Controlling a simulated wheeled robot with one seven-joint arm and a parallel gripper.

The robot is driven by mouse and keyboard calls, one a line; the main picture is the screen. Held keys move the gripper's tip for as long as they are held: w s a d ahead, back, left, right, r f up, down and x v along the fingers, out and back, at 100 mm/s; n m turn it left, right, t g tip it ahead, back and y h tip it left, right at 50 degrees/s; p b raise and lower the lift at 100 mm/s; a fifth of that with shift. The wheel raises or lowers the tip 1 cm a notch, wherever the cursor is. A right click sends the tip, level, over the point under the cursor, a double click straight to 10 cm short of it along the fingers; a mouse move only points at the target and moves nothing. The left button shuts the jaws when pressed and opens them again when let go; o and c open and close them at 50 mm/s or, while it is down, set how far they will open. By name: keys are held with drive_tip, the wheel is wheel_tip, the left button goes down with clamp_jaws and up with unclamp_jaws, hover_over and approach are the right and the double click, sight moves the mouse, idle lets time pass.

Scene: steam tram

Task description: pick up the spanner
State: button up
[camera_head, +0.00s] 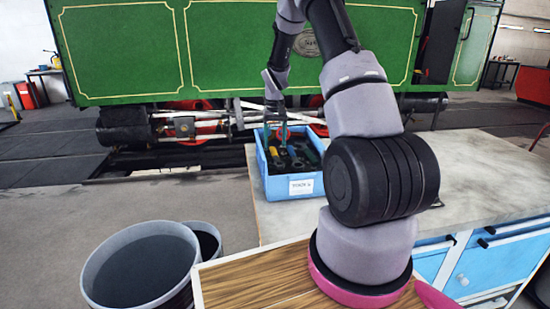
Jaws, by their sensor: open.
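A blue crate (293,187) with a white label stands on the left end of the grey-topped workbench. Several small tools lie in it, with dark, yellow and teal parts. They are too small and too crowded for me to tell which one is the spanner. My gripper (276,128) points down at the far part of the crate, over or just inside its rim. It is open. Its fingertips are small and hard to separate from the tools and the dark background, so I cannot tell whether they touch anything.
A green steam tram (240,50) with rods and wheels below stands behind the crate. The grey worktop (470,180) is clear to the right, above blue drawers (490,262). Two dark round bins (140,265) stand on the floor at the lower left.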

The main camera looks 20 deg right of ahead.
sight(275, 153)
wheel_tip(275, 153, down, 4)
drive_tip(key=shift+f, duration=0.15)
drive_tip(key=shift+w, duration=0.1)
clamp_jaws()
